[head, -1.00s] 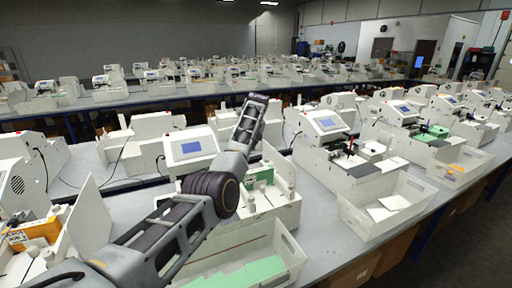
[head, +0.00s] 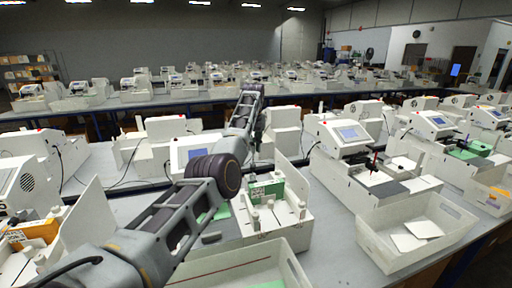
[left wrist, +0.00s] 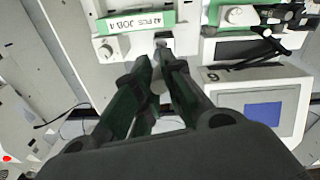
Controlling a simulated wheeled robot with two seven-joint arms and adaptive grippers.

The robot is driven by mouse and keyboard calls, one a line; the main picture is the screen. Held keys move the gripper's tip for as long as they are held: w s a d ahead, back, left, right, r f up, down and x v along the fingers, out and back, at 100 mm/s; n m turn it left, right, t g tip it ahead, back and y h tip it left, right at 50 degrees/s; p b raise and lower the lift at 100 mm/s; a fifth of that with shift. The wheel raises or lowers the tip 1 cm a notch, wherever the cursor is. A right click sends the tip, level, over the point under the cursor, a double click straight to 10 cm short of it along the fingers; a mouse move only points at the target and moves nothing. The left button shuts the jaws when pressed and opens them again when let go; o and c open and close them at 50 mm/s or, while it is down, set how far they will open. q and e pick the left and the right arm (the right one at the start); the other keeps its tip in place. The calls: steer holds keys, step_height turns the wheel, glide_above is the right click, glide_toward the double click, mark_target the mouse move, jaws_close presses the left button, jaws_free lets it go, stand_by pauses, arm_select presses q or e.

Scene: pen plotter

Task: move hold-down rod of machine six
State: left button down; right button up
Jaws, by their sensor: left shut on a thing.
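Machine six, a white plotter with a blue-lit screen (head: 193,152), stands behind my left arm in the head view. Its screen also shows in the left wrist view (left wrist: 262,116), beside a black digit. My left gripper (left wrist: 161,62) has its dark green fingers drawn together at the machine's front part, close to the green "JOB 4" block (left wrist: 135,22). In the head view the gripper (head: 257,142) is small and dark above the green block (head: 266,188). My right gripper is out of view.
A white bin (head: 240,270) stands in front of machine six. A neighbouring plotter (head: 350,134) and a bin with white sheets (head: 418,234) are to the right. An orange block (head: 32,232) and white panels stand at the left. Grey bench shows between machines.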

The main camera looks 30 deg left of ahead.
arm_select(q)
steer(key=shift+d+f, duration=0.1)
steer(key=shift+f, duration=0.1)
steer(key=c, duration=1.5)
jaws_free()
steer(key=shift+o, duration=0.2)
steer(key=shift+s+d+r, duration=0.1)
steer(key=shift+s+r, duration=0.05)
steer(key=shift+r, duration=3.65)
